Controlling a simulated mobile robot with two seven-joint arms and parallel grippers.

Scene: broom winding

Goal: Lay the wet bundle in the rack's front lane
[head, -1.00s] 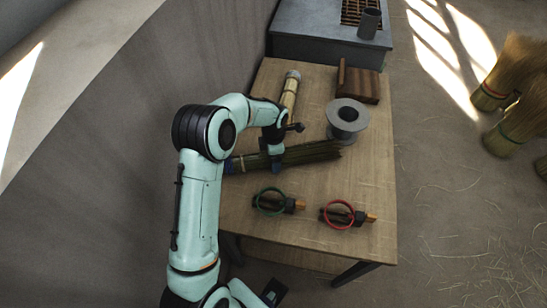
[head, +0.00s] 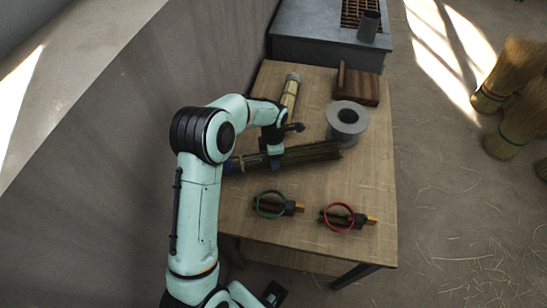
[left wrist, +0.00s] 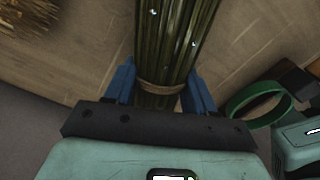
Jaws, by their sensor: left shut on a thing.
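The wet bundle (head: 310,153) is a dark green sheaf of long stalks lying crosswise over the middle of the table in the head view. In the left wrist view the bundle (left wrist: 178,35) has bright droplets on it and a twine band. My left gripper (head: 273,162) is shut on it near its left part; the blue fingers (left wrist: 160,92) stand on either side at the band. I cannot tell whether the bundle touches the table. A dark grate (head: 362,12) on the grey box may be the rack; its lanes are not clear.
The wooden table (head: 240,215) also holds a pale bundle (head: 290,92), a brown wooden block (head: 358,85), a grey spool (head: 347,119), a green-ringed tool (head: 270,204) and a red-ringed tool (head: 340,217). A grey cup (head: 369,25) stands on the grey box (head: 320,35). Brooms (head: 510,120) stand at right.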

